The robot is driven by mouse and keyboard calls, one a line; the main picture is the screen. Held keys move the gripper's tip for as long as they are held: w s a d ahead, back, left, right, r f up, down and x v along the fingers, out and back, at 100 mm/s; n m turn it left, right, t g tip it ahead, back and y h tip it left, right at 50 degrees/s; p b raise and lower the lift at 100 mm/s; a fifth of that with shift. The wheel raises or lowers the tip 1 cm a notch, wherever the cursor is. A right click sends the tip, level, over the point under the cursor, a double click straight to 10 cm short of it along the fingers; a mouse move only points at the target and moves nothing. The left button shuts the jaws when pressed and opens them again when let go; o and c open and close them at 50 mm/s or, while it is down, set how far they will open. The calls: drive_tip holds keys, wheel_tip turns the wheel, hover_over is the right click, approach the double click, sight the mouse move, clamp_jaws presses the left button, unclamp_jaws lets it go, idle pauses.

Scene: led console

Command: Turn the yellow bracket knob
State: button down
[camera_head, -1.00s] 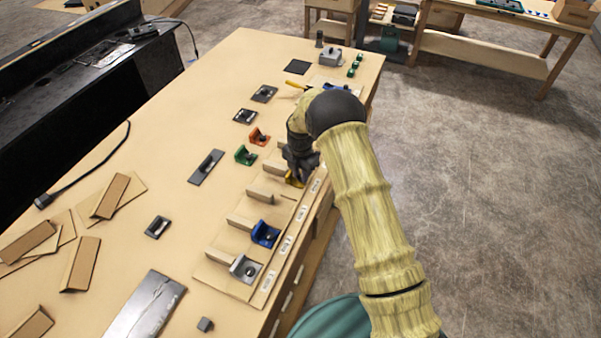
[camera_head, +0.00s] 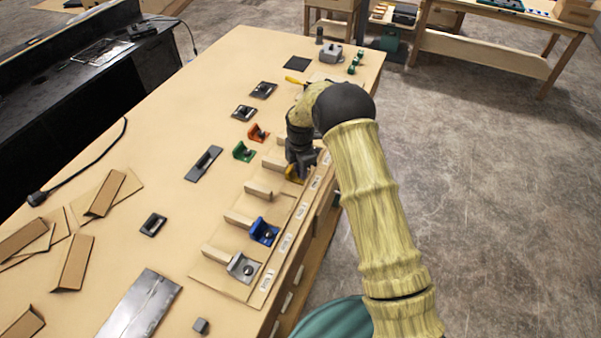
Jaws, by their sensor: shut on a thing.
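The yellow bracket (camera_head: 291,175) stands on the wooden board along the table's right side, and only a small part of it shows. My gripper (camera_head: 299,168) is over it, pointing down, and shut at the bracket. The knob itself is hidden behind my fingers and wrist, so its angle cannot be seen.
On the same board stand a blue bracket (camera_head: 264,232) and a grey bracket (camera_head: 243,267), nearer the front. Cardboard pieces (camera_head: 75,262) lie at the far left. The table's right edge is close to my gripper.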

drive_tip(key=m+b, duration=0.2)
drive_tip(key=m, duration=0.2)
drive_tip(key=shift+d+f+m, duration=0.1)
drive_tip(key=shift+m, duration=0.2)
drive_tip(key=m+b, duration=0.1)
drive_tip(key=m, duration=0.2)
drive_tip(key=shift+m+b, duration=0.4)
drive_tip(key=m+b, duration=0.1)
drive_tip(key=m, duration=0.3)
drive_tip(key=shift+w, duration=0.1)
drive_tip(key=m, duration=0.4)
drive_tip(key=shift+b, duration=0.35)
drive_tip(key=m, duration=0.3)
drive_tip(key=shift+m, duration=0.4)
drive_tip(key=m, duration=0.8)
drive_tip(key=shift+a+m, duration=0.2)
drive_tip(key=shift+m, duration=1.6)
drive_tip(key=shift+r, duration=0.2)
